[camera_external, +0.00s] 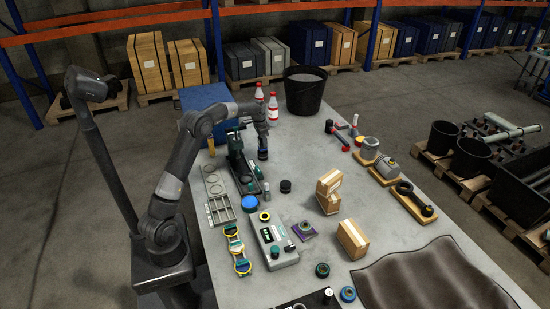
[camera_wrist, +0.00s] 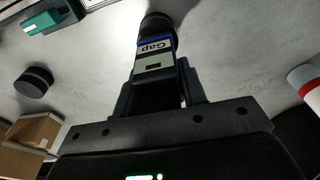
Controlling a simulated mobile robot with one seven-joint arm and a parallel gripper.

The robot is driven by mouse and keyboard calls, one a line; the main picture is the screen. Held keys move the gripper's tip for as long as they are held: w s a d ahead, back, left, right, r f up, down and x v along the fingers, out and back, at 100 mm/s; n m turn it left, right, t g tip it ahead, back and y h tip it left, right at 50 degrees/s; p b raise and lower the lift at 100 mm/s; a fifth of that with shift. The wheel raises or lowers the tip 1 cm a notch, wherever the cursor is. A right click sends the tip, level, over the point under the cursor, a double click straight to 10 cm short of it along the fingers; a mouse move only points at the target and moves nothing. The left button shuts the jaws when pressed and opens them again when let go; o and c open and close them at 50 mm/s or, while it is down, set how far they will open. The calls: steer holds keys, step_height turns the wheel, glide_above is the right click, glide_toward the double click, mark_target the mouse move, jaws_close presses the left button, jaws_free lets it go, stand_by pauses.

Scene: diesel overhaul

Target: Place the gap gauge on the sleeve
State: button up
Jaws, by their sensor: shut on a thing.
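My gripper (camera_external: 262,133) is shut on the gap gauge and holds it upright above the grey table. In the wrist view the gauge (camera_wrist: 154,50) shows a "Gap" label with a blue band and a dark round end; my gripper (camera_wrist: 158,95) grips its near part. In the external view the gauge (camera_external: 263,153) is a small dark piece below the fingers, beside a green and black fixture. I cannot tell for sure which thing is the sleeve. One short black cylinder (camera_external: 285,186) stands on the table; a similar one (camera_wrist: 34,82) shows at left in the wrist view.
The green and black fixture (camera_external: 240,165) stands just left of my gripper. Red and white bottles (camera_external: 272,108) and a black bucket (camera_external: 305,92) stand behind. Cardboard boxes (camera_external: 328,190) and grey parts on wooden stands (camera_external: 370,148) are to the right.

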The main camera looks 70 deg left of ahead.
steer(key=shift+f, duration=0.2)
steer(key=shift+f, duration=0.1)
steer(key=o, duration=1.2)
steer(key=shift+f, duration=0.1)
steer(key=shift+o, duration=0.2)
steer(key=r, duration=0.4)
steer(key=s+r, duration=0.1)
steer(key=r, duration=0.7)
steer(key=shift+s, duration=0.2)
steer(key=shift+r, duration=0.15)
steer(key=shift+d, duration=0.1)
